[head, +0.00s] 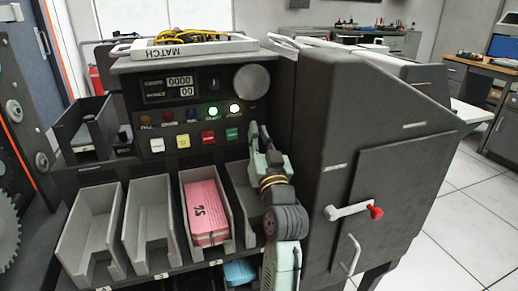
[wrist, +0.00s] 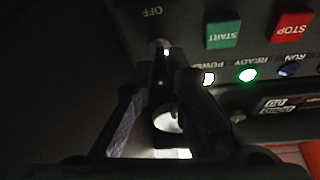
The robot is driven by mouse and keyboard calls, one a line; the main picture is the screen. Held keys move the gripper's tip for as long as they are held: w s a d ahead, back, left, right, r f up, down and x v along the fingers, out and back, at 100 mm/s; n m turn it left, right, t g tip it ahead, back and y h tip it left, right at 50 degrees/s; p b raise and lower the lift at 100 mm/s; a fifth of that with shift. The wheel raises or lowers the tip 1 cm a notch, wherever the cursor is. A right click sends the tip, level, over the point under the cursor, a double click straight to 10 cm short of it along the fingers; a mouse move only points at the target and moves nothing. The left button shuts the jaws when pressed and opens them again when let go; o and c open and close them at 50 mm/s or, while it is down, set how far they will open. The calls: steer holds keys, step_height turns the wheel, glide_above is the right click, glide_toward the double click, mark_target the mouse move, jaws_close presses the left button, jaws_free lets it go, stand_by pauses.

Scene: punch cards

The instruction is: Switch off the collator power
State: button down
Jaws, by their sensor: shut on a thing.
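The collator's dark control panel (head: 190,95) faces me in the head view. My gripper (head: 254,128) is at the panel's right end, and my arm covers the spot behind it. In the wrist view, which looks upside down, my gripper's fingertips (wrist: 164,60) come together on the small power switch (wrist: 160,44) by the OFF label (wrist: 151,12). The fingers hide most of the switch, so its exact position is unclear. The white POWER lamp (wrist: 208,78) is lit; it also shows in the head view (head: 235,108). The green READY lamp (wrist: 248,75) is lit too.
The green START button (wrist: 222,35) and red STOP button (wrist: 291,27) sit close to the fingers. A round dial (head: 252,81) is above. Pink cards (head: 205,205) lie in a grey pocket below. A crank with a red knob (head: 375,212) juts out at right.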

stand_by(0.3)
steer(key=c, duration=1.6)
jaws_free()
